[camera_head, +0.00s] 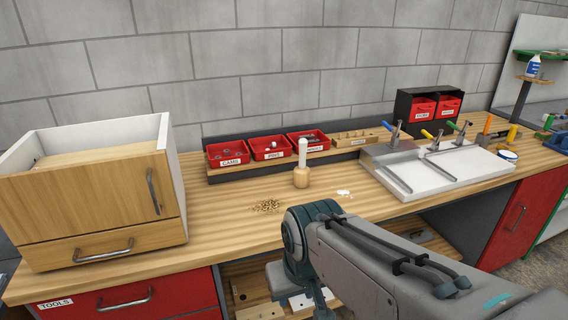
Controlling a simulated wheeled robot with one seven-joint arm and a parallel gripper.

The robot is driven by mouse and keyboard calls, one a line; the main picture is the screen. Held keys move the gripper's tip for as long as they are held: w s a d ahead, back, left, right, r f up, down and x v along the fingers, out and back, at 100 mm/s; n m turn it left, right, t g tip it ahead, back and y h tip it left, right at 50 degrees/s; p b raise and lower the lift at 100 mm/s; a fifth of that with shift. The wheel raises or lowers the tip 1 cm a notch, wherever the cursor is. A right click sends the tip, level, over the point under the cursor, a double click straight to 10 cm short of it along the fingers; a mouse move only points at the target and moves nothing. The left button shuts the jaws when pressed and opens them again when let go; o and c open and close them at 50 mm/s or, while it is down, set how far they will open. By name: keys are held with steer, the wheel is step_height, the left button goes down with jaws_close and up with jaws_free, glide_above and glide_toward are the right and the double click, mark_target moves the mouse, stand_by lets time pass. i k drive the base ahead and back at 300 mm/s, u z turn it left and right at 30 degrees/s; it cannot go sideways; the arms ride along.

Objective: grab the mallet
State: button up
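An upright tool that looks like the mallet (301,172) stands on the wooden workbench (230,225), near the middle. It has a round wooden lower part and a pale shaft pointing up. It stands in front of the red bins, apart from them. My arm (350,260) reaches in from the lower right and bends down at the bench's front edge, in front of the mallet. My gripper is not visible.
Red bins (228,163) line the back. A wooden cabinet (90,200) stands left, a white board with clamps (430,180) right. Small brown bits (267,206) and a white patch (343,193) lie near the mallet. A lower shelf holds wooden pieces (260,312).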

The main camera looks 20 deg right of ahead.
mark_target(302, 172)
steer(key=k, duration=0.4)
steer(key=z, duration=0.9)
steer(key=i, duration=1.65)
steer(key=u, duration=0.9)
